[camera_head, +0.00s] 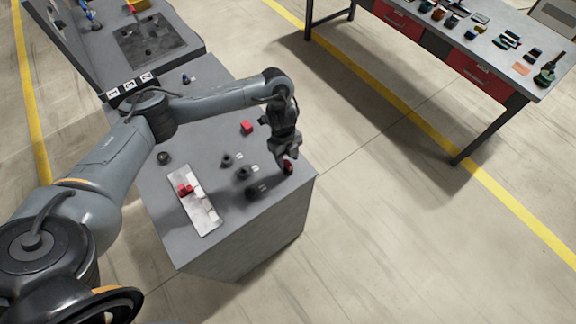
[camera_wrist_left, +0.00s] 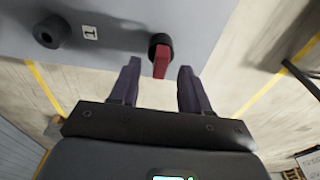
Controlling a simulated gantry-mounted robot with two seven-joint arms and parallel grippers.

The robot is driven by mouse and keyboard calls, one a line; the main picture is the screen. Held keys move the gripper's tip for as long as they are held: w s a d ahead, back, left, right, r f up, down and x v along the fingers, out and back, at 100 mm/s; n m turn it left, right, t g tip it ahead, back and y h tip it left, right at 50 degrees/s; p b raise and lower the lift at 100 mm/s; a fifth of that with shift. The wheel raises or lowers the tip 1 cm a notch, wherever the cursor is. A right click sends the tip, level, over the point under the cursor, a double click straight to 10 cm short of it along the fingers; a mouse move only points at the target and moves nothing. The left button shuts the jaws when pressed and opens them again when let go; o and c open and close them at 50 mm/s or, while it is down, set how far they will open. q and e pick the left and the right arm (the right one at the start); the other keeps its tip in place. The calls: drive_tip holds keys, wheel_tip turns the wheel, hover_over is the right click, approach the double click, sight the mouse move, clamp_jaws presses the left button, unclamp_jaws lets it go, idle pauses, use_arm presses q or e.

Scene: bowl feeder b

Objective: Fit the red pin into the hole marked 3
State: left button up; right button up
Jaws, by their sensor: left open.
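The red pin (camera_head: 289,169) stands near the right edge of the grey bench, with a dark round piece at its end. In the left wrist view the red pin (camera_wrist_left: 161,63) lies between the two fingertips, with a gap on each side. My left gripper (camera_head: 286,160) is open above it; its fingers (camera_wrist_left: 159,70) show apart in the wrist view. Several black round sockets (camera_head: 243,173) with small white labels stand left of the pin. A socket (camera_wrist_left: 51,31) beside a label "1" (camera_wrist_left: 90,32) shows in the wrist view. My right gripper is not in view.
A pale plate (camera_head: 208,222) with red and white pieces lies on the bench's left side. A red block (camera_head: 247,127) and a dark knob (camera_head: 163,158) sit farther back. A second table (camera_head: 460,42) with tools stands beyond open floor.

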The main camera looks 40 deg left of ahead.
use_arm(q)
drive_tip(key=shift+d+f, duration=0.1)
drive_tip(key=shift+f, duration=0.8)
clamp_jaws()
drive_tip(key=shift+r, duration=0.15)
